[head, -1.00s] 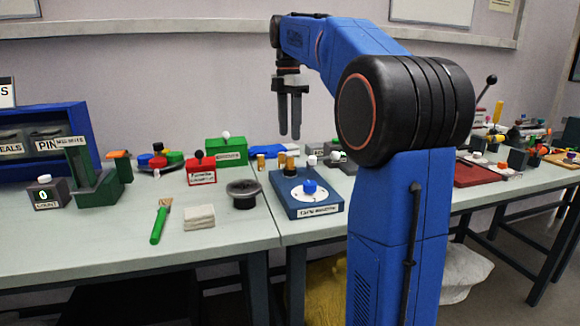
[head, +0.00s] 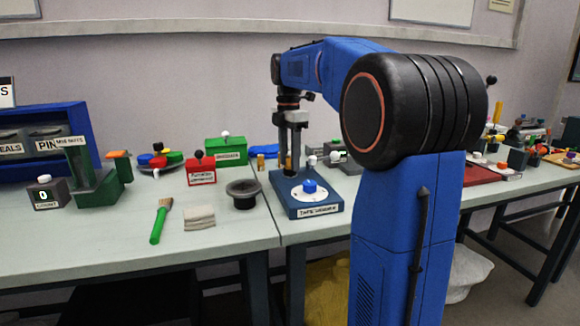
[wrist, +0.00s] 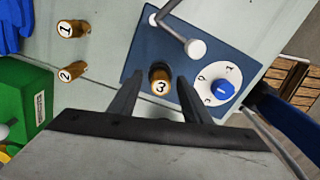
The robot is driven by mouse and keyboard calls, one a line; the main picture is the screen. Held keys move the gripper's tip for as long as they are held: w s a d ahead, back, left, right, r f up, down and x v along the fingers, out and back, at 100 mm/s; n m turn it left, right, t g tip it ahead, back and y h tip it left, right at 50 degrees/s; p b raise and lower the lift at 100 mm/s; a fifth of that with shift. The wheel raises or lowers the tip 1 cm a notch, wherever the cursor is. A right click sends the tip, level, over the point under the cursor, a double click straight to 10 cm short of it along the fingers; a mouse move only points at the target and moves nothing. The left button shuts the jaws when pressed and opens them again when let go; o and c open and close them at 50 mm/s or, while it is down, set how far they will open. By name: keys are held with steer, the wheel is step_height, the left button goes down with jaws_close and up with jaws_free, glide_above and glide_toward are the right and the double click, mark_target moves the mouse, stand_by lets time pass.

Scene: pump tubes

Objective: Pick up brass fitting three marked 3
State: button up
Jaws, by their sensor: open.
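Brass fitting three (wrist: 160,80), a short brass cylinder with a white top marked 3, stands upright on the blue tape machine (wrist: 141,62). In the wrist view it sits between and just beyond the tips of my gripper (wrist: 158,80), whose two dark fingers are open. In the head view my gripper (head: 290,168) points down over the blue machine (head: 316,209), and its fingers hide most of the fitting. I cannot tell from these views whether a finger touches it.
Brass fittings marked 1 (wrist: 70,29) and 2 (wrist: 70,72) stand on the table to the left. A dial with a blue knob (wrist: 222,90) is right of the fitting, and a white-balled lever (wrist: 194,46) is beyond it. A green box (wrist: 24,100) is at left.

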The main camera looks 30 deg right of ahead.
jaws_close()
